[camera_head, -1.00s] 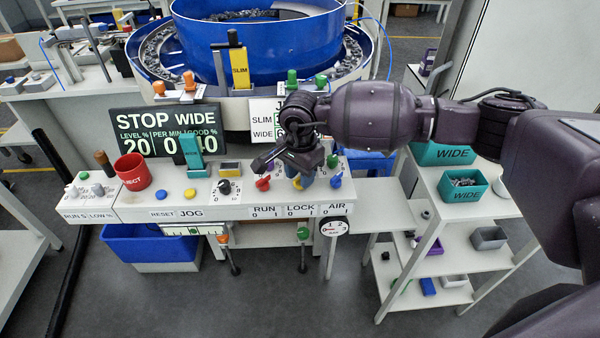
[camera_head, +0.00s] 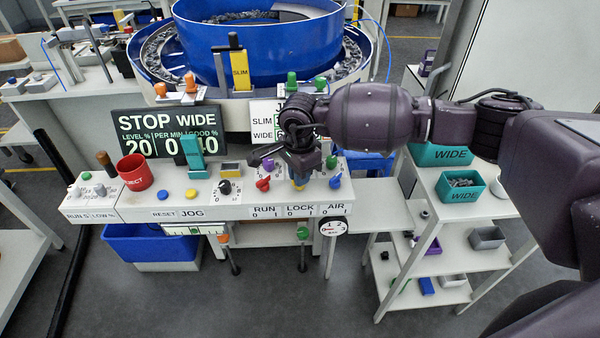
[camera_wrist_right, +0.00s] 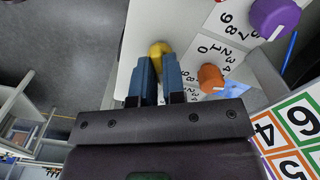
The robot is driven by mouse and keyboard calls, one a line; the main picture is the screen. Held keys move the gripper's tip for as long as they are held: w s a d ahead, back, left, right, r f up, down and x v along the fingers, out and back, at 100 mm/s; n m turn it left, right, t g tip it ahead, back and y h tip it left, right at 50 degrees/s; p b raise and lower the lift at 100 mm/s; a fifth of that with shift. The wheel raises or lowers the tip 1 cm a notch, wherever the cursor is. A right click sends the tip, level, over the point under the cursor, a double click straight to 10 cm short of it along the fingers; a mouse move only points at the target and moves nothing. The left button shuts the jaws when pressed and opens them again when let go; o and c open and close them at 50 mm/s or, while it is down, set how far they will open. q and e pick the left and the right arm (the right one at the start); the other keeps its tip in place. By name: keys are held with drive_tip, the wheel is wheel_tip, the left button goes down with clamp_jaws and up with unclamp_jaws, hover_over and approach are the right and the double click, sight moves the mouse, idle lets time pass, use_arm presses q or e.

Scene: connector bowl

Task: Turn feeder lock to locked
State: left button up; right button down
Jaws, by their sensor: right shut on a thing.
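The yellow lock knob (camera_head: 298,187) sits on the front of the white control panel (camera_head: 215,212), above the LOCK 0 1 label (camera_head: 300,211). My right gripper (camera_head: 299,179) reaches down onto it from above and hides most of it. In the right wrist view the yellow knob (camera_wrist_right: 158,48) shows at the tips of the two blue fingers (camera_wrist_right: 158,68), which are shut on it. The knob's exact turn angle is hard to read. My left gripper is not in view.
A blue knob (camera_head: 335,182) and a green knob (camera_head: 331,162) stand close on the right. An orange knob (camera_wrist_right: 211,78) shows beside the fingers in the wrist view. A display (camera_head: 168,135) reads STOP WIDE.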

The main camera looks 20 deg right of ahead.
drive_tip(key=m+p, duration=0.1)
drive_tip(key=m, duration=0.2)
drive_tip(key=shift+r+m, duration=0.15)
drive_tip(key=shift+m, duration=0.25)
drive_tip(key=m+p, duration=0.1)
drive_tip(key=m, duration=0.1)
drive_tip(key=shift+m, duration=0.4)
drive_tip(key=m+p, duration=0.2)
drive_tip(key=m, duration=0.3)
use_arm(q)
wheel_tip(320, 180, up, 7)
drive_tip(key=p, duration=0.1)
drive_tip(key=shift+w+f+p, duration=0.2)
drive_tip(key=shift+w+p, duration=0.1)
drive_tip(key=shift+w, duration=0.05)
use_arm(e)
drive_tip(key=shift+m, duration=1.8)
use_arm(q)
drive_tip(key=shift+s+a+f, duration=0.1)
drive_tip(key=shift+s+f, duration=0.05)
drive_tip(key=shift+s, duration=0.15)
use_arm(e)
drive_tip(key=c, duration=1.3)
unclamp_jaws()
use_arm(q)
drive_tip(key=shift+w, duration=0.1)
use_arm(e)
drive_tip(key=shift+o, duration=0.5)
